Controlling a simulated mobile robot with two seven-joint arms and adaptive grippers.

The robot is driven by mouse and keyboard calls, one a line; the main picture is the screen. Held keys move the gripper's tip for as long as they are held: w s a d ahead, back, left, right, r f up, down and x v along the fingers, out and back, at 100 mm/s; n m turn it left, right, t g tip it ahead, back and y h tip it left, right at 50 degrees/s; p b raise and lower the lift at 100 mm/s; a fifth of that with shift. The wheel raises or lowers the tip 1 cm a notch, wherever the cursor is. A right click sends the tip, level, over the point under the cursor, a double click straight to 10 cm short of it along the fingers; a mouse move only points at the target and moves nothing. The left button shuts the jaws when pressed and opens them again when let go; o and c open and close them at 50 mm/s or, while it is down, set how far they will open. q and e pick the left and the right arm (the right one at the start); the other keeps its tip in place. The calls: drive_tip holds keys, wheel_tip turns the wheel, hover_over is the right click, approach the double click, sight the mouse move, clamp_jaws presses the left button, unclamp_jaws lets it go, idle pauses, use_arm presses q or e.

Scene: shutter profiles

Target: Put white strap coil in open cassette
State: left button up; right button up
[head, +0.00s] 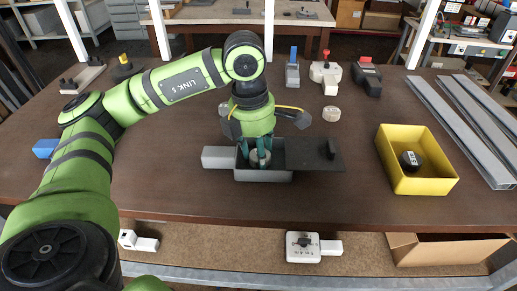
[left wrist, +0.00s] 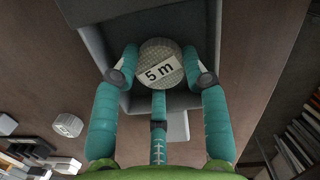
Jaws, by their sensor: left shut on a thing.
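The open cassette is a grey box (head: 262,176) near the table's front middle, with a dark lid plate (head: 312,155) with a knob reaching out to its right. My left gripper (head: 260,155) points down into the box. Its teal fingers are shut on the white strap coil (left wrist: 160,72), which carries a "5 m" label in the left wrist view. The coil (head: 260,157) is within the box walls in the head view; I cannot tell whether it touches the floor. The cassette (left wrist: 95,45) surrounds the fingertips in the left wrist view. My right gripper is not in view.
A light grey block (head: 218,157) adjoins the cassette's left side. A yellow bin (head: 418,184) holding a black coil (head: 410,160) stands to the right, beside long grey profiles (head: 465,125). Another pale coil (head: 331,114) lies behind. The table's front left is mostly clear.

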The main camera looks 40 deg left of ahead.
sight(253, 156)
use_arm(q)
drive_tip(key=shift+f, duration=0.2)
drive_tip(key=o, duration=0.9)
drive_tip(key=shift+r, duration=0.1)
drive_tip(key=shift+c, duration=0.2)
wheel_tip(253, 156, up, 12)
drive_tip(key=s, duration=0.1)
drive_tip(key=shift+a+r+p, duration=0.15)
drive_tip(key=shift+a+p, duration=0.2)
drive_tip(key=shift+a, duration=0.05)
